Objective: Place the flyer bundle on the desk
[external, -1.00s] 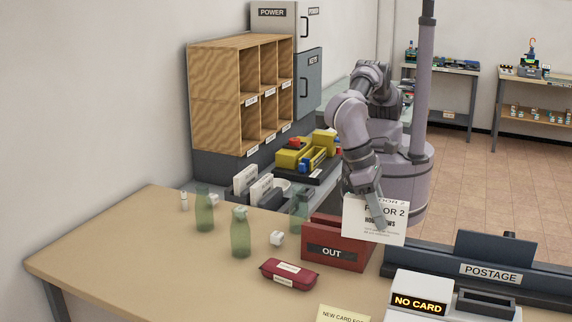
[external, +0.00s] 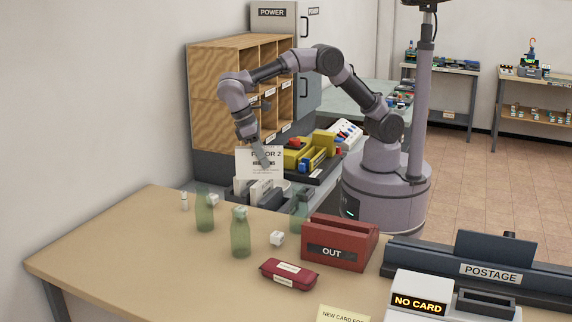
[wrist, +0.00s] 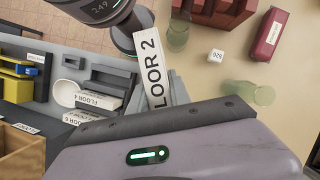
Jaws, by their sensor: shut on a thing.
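My gripper (external: 266,160) is shut on a white flyer bundle (external: 248,165) marked FLOOR 2. It holds the bundle upright, in the air over the grey organizer behind the desk's far edge. The bundle also shows in the wrist view (wrist: 155,65), with its label running along it. The tan desk (external: 150,260) fills the front of the external view. The bundle's lower edge partly covers the other white bundles (external: 262,190) behind the desk, so its exact height above them is hard to tell.
Green translucent bottles (external: 240,235), a white cube (external: 277,238), a red OUT box (external: 338,243) and a red pouch (external: 289,273) stand on the desk. A wooden pigeonhole shelf (external: 215,110) is behind my arm. The desk's left front is clear.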

